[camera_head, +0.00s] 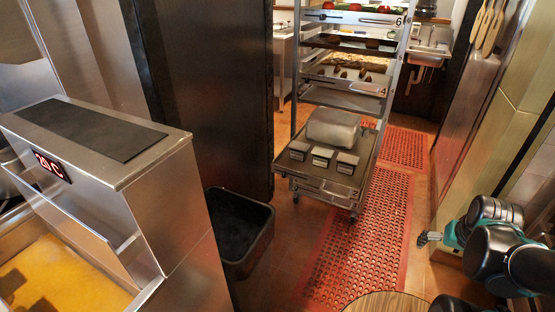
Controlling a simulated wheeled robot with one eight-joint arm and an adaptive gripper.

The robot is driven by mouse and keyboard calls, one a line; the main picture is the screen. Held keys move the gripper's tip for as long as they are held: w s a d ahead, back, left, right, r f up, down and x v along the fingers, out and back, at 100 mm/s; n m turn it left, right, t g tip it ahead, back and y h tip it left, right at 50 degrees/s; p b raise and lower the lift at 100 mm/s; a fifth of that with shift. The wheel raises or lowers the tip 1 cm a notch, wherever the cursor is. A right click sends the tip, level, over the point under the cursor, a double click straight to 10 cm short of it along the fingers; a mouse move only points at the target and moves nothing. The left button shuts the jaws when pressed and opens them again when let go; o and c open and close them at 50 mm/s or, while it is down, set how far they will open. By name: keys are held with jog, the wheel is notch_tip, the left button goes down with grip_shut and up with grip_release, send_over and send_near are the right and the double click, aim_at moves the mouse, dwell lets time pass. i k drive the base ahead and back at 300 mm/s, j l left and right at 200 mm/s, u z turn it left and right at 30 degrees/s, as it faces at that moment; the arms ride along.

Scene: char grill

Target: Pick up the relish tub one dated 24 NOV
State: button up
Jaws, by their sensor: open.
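Three small tubs with dark lids and pale front labels stand in a row on a low tray of the wheeled rack: a left tub (299,149), a middle tub (322,156) and a right tub (347,162). The labels are too small to read, so I cannot tell which one is dated 24 NOV. My gripper (424,238) is at the right, open and empty, low beside the red mat. It is well apart from the tubs, to their right and nearer to me.
The rack (355,188) has numbered shelves and a metal container (333,127) behind the tubs. A black bin (240,235) stands left of it. A steel unit (165,190) fills the left. The red perforated mat (365,235) lies clear on the floor. A round wooden top (388,303) is at the bottom.

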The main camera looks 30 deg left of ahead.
aim_at(298, 151)
jog(key=u, duration=1)
jog(key=i+l, duration=0.35)
jog(key=i+l+u, duration=0.15)
jog(key=i+l, duration=0.2)
jog(key=l, duration=0.15)
jog(key=i+l, duration=0.35)
jog(key=i+l+u, duration=0.15)
jog(key=i+l, duration=0.2)
jog(key=l, duration=0.2)
